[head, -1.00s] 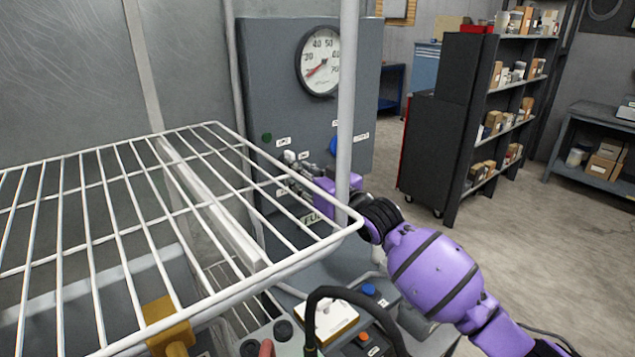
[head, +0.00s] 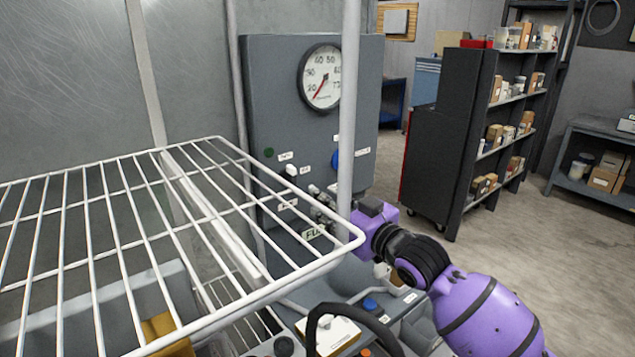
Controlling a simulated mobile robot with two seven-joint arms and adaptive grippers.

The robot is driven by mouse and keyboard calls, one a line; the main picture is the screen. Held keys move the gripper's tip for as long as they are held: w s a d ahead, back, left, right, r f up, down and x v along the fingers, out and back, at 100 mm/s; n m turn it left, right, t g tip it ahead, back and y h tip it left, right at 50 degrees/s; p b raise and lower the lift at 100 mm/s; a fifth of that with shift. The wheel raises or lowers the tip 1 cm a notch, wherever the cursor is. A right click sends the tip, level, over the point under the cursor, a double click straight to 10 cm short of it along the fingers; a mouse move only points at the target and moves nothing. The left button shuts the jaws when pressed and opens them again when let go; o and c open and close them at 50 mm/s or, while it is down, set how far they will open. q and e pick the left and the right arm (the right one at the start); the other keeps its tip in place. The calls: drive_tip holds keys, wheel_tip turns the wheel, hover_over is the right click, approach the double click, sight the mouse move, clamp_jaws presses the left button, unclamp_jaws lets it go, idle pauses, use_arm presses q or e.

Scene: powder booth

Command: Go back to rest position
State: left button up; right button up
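My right gripper (head: 326,207) reaches in from the lower right, in front of the grey control panel (head: 280,120). Its purple body (head: 376,222) is just right of the white upright post (head: 347,130), which partly covers the gripper. Its grey fingers are close to the panel's lower right part, near small labelled controls. They are small and partly hidden, so I cannot tell whether they are open or touch anything. My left gripper is out of view.
A white wire rack (head: 130,235) fills the lower left, close in front of me. A round gauge (head: 321,77) is on the panel. A dark shelf unit (head: 440,150) with boxes and a workbench (head: 600,140) stand at the right. The floor between them is clear.

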drive_tip(key=s+d+f+m+h, duration=0.1)
drive_tip(key=s+d+f+h, duration=0.1)
drive_tip(key=s+f, duration=0.5)
drive_tip(key=s+d+f+m+g+h, duration=0.1)
drive_tip(key=s+d+f+h, duration=0.15)
drive_tip(key=f, duration=0.85)
drive_tip(key=s+d+f+m+h, duration=0.1)
drive_tip(key=s+d+f, duration=0.3)
drive_tip(key=f, duration=0.5)
drive_tip(key=s+d+f+m+g+h, duration=0.1)
drive_tip(key=s+f, duration=0.5)
drive_tip(key=s, duration=0.4)
drive_tip(key=s+d+f+m+g+h, duration=0.1)
drive_tip(key=s+d+f+g, duration=0.1)
drive_tip(key=s+f, duration=0.5)
drive_tip(key=s+d+f+m+g+h, duration=0.1)
drive_tip(key=s+f, duration=0.5)
drive_tip(key=s, duration=0.8)
drive_tip(key=shift+s+d+f+m+g+h, duration=0.2)
drive_tip(key=shift+s+f+m+g+h, duration=0.1)
drive_tip(key=shift+m+g+h, duration=0.25)
drive_tip(key=shift+w, duration=0.1)
